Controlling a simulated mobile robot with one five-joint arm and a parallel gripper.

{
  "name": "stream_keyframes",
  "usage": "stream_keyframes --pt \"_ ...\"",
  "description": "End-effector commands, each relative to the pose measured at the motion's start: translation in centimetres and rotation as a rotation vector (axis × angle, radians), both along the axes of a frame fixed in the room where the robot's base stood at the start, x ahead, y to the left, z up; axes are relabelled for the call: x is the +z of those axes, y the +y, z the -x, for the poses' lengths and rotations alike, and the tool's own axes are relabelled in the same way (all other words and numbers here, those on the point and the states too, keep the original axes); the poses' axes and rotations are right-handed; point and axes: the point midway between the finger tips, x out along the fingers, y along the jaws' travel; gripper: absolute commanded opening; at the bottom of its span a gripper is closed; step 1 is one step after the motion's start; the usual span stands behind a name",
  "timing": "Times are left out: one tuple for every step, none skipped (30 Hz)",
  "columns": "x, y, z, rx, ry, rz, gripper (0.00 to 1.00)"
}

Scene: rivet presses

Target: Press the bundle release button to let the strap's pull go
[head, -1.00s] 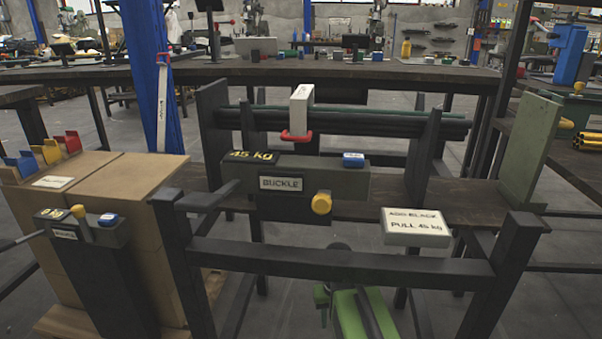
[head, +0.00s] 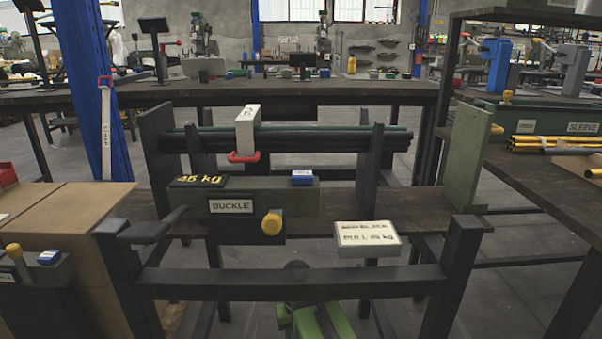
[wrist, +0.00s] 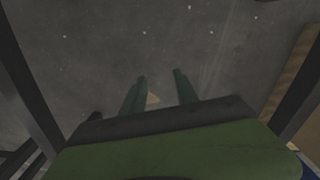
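The bundle's buckle (head: 245,203) is a dark grey block labelled BUCKLE on the bench front. A black display (head: 198,181) on top reads 45 kg. A small blue button (head: 302,178) sits on its top right, and a yellow knob (head: 271,224) is on its front. A white strap piece (head: 246,128) with a red hook stands by the dark bundle of tubes (head: 330,140). My green arm is low in the head view, below the buckle. In the wrist view my gripper (wrist: 160,84) has its two green fingers apart and empty over the floor.
A dark rail (head: 290,285) crosses in front of the bench. Cartons (head: 62,215) stand left, with a second yellow-levered, blue-buttoned unit (head: 35,285). A table with yellow tubes (head: 550,143) is at right.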

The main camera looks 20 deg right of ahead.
Motion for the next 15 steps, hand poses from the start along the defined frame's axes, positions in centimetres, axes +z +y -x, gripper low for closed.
stream_keyframes --pt "-0.01 0.0 0.0 0.0 0.0 0.0 0.36" --pt "-0.01 0.0 0.0 0.0 0.0 0.0 0.36" --pt "-0.01 0.0 0.0 0.0 0.0 0.0 0.36" --pt "-0.01 0.0 0.0 0.0 0.0 0.0 0.36" --pt "-0.01 0.0 0.0 0.0 0.0 0.0 0.36" --pt "-0.01 0.0 0.0 0.0 0.0 0.0 0.36" --pt "-0.01 0.0 0.0 0.0 0.0 0.0 0.36" --pt "-0.01 0.0 0.0 0.0 0.0 0.0 0.32" --pt "-0.01 0.0 0.0 0.0 0.0 0.0 0.27" --pt "-0.01 0.0 0.0 0.0 0.0 0.0 0.23" --pt "-0.01 0.0 0.0 0.0 0.0 0.0 0.19" --pt "-0.01 0.0 0.0 0.0 0.0 0.0 0.14" --pt "-0.01 0.0 0.0 0.0 0.0 0.0 0.1" --pt "-0.01 0.0 0.0 0.0 0.0 0.0 0.06" --pt "-0.01 0.0 0.0 0.0 0.0 0.0 0.01"
